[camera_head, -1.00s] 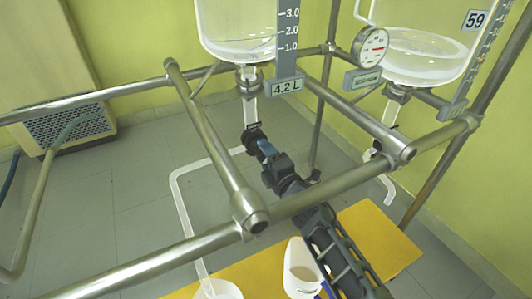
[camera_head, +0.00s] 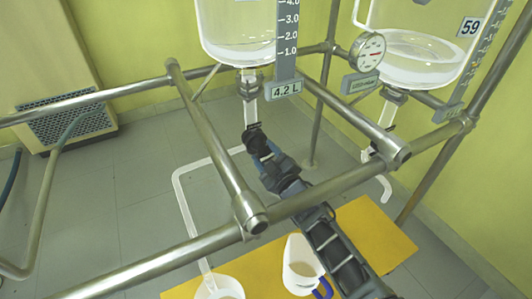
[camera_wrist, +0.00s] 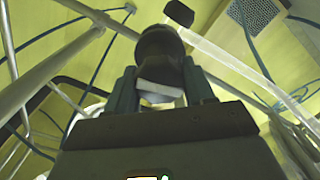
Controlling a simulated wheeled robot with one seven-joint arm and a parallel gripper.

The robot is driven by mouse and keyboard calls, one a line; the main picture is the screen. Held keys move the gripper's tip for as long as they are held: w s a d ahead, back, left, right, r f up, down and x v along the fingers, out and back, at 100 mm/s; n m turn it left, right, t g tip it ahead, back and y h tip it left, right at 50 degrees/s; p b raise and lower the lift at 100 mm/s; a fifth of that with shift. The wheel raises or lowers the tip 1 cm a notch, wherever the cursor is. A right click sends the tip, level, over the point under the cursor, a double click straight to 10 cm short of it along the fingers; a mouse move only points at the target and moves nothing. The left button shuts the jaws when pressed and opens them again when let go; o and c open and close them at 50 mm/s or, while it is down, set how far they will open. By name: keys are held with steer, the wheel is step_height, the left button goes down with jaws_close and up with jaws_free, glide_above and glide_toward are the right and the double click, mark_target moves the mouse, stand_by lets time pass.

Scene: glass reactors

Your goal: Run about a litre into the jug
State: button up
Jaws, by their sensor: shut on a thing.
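The left glass reactor (camera_head: 238,32) holds clear liquid, and its scale plate reads 4.2 L. Its outlet (camera_head: 250,85) runs down to a dark valve (camera_head: 252,135), and a pale tube (camera_head: 183,200) leads from there down to a white vessel (camera_head: 220,288). My gripper (camera_head: 262,155) reaches up from the lower right to the valve. In the wrist view my gripper (camera_wrist: 160,88) is shut on a dark round valve handle (camera_wrist: 157,45). A white jug with a blue handle (camera_head: 298,262) stands right of the white vessel. The handle's exact angle is unclear.
A steel frame (camera_head: 215,150) surrounds the valve, with bars close to my arm. A second reactor (camera_head: 415,50), marked 59, hangs at the right near a round gauge (camera_head: 368,50). A yellow board (camera_head: 375,232) lies below. A vented cabinet (camera_head: 70,125) stands left.

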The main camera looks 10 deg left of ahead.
steer(key=shift+m, duration=0.8)
steer(key=o, duration=1)
steer(key=shift+o, duration=0.2)
steer(key=p+v, duration=0.4)
steer(key=v, duration=0.3)
steer(key=shift+s+d+p, duration=0.25)
steer(key=shift+s+p, duration=0.05)
steer(key=shift+s, duration=0.05)
steer(key=shift+a, duration=0.1)
